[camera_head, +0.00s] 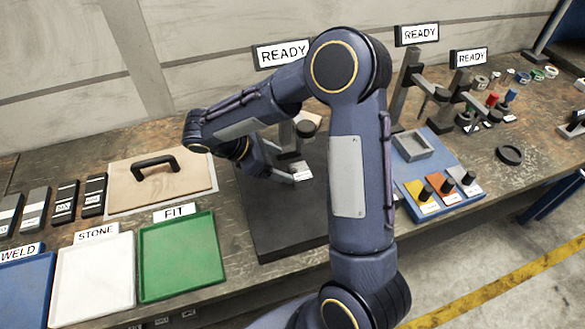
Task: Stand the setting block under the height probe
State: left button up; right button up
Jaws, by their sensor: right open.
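My right arm fills the middle of the view and bends over the bench. Its gripper (288,172) is low over the dark base plate (285,222), jaws open, partly hidden by my own arm. A small block with a pale label (302,170) is at the fingertips, on the plate below the probe; whether the jaws touch it, I cannot tell. I take it for the setting block. The height probe (305,128), with a dark round head on a grey post, stands at the plate's back under a READY sign. My left gripper is not in view.
A wooden board with a black handle (155,162) lies left of the plate. Labelled grey and black blocks (64,201) stand farther left. Green (182,290) and white trays lie in front. More stands and a blue tray (440,158) are at right.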

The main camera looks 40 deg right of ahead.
jog(key=v, duration=0.4)
dwell(0.5)
